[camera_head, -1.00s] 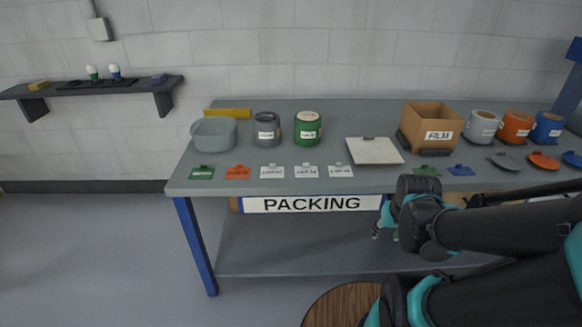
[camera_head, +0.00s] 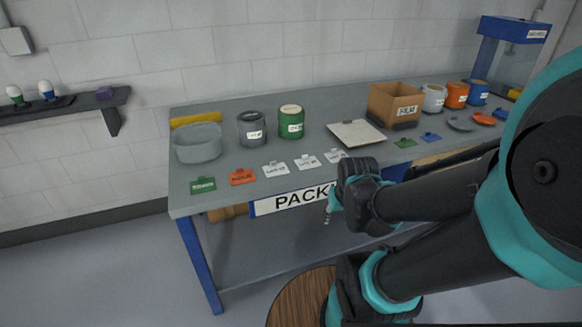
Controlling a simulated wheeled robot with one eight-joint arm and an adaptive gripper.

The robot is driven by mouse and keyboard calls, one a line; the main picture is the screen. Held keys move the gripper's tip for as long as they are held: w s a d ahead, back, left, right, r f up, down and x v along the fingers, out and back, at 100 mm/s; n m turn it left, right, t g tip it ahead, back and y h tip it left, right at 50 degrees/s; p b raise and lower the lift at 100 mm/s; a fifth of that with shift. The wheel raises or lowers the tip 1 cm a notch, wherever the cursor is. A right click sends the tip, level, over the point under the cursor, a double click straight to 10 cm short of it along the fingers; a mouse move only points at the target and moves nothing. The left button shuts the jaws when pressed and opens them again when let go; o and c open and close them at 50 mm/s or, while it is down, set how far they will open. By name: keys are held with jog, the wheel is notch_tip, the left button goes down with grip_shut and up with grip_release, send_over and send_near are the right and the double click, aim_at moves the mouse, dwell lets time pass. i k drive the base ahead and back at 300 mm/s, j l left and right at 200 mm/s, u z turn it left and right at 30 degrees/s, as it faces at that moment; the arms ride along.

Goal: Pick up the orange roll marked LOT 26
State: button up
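An orange roll (camera_head: 456,95) stands upright on the packing table, between a light grey roll (camera_head: 433,98) and a blue roll (camera_head: 478,93). Its white label is too small to read. My gripper (camera_head: 327,217) is in front of the table's front edge, well left of the orange roll and lower than it. The gripper is small and mostly hidden behind my wrist, so its finger opening is unclear. No roll shows at it.
The table (camera_head: 225,178) also bears a grey tub (camera_head: 198,143), a dark grey roll (camera_head: 251,129), a green roll (camera_head: 291,122), a clipboard (camera_head: 356,133), a cardboard box (camera_head: 396,105) and flat coloured tags. A blue-framed machine (camera_head: 492,55) stands at the far right. A round wooden top (camera_head: 300,297) is below.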

aim_at(457, 92)
jog(key=z, duration=1)
